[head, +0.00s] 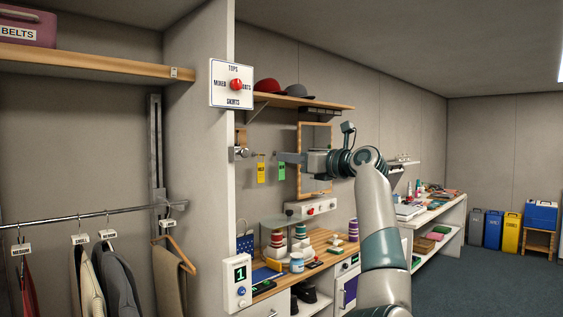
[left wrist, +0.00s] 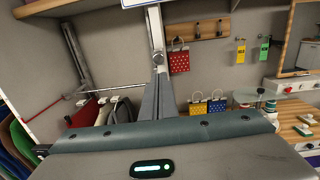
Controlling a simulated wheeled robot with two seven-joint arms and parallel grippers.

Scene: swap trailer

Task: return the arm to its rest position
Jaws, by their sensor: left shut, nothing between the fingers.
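My left arm (head: 380,235) rises from the bottom of the head view, bends at a grey and teal joint and points left. My left gripper (head: 282,157) is at its end, shut and empty, raised in front of the wall near the hanging tags. In the left wrist view the shut fingers (left wrist: 154,18) reach up the middle from the gripper body, with nothing between them. My right gripper is in neither view.
A selector sign (head: 232,84) with a red knob is on a panel edge left of the gripper. Yellow (head: 261,172) and green (head: 281,171) tags hang close by. A mirror (head: 303,187) is behind the arm. A cluttered worktop (head: 325,243) lies below. Clothes hang left on a rail (head: 70,218).

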